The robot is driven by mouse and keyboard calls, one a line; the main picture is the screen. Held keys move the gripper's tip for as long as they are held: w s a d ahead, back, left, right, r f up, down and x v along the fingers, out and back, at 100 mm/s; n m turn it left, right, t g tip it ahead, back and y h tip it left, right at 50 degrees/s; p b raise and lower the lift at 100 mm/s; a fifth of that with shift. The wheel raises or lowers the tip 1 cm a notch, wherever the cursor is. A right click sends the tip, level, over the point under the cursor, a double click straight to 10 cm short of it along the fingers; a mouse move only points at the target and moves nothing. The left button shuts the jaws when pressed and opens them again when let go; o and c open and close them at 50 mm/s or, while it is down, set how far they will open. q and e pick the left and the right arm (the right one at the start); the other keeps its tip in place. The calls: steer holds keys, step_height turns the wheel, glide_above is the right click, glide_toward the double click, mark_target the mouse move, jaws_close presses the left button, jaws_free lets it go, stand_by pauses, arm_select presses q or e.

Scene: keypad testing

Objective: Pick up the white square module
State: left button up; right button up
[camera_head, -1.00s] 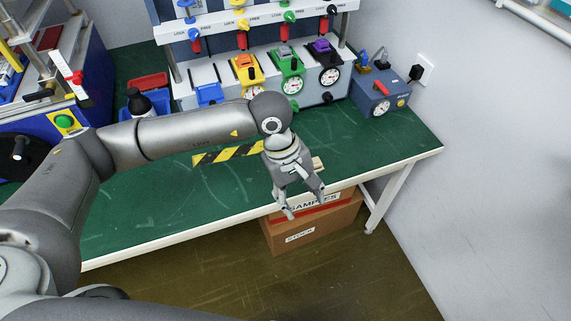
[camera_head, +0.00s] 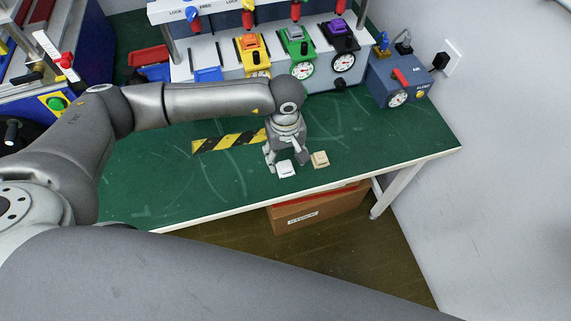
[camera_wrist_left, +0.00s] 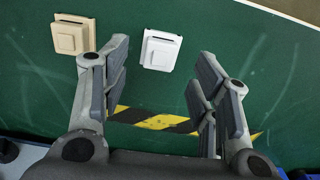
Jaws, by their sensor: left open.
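The white square module (camera_head: 286,169) lies flat on the green tabletop near its front edge. It also shows in the left wrist view (camera_wrist_left: 160,50), with a dark slot along one side. My left gripper (camera_head: 287,161) points down at the white module. It is open and empty. In the left wrist view its fingers (camera_wrist_left: 160,76) stand on either side of the module's line, with the module beyond the tips and closer to the left finger. A beige square module (camera_head: 320,159) lies just right of the white one and outside the fingers. My right gripper is not seen.
A yellow-black striped strip (camera_head: 228,142) lies behind and left of the gripper. A panel with colored dial units (camera_head: 300,52) and a blue gauge box (camera_head: 398,80) stand at the back. A cardboard box (camera_head: 310,210) sits below the front edge.

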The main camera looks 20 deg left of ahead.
mark_target(285, 165)
arm_select(q)
step_height(285, 165, down, 3)
steer(key=shift+f+p, duration=0.1)
steer(key=shift+p, duration=0.25)
steer(key=shift+f, duration=0.15)
steer(key=c, duration=1.1)
steer(key=shift+o, duration=0.2)
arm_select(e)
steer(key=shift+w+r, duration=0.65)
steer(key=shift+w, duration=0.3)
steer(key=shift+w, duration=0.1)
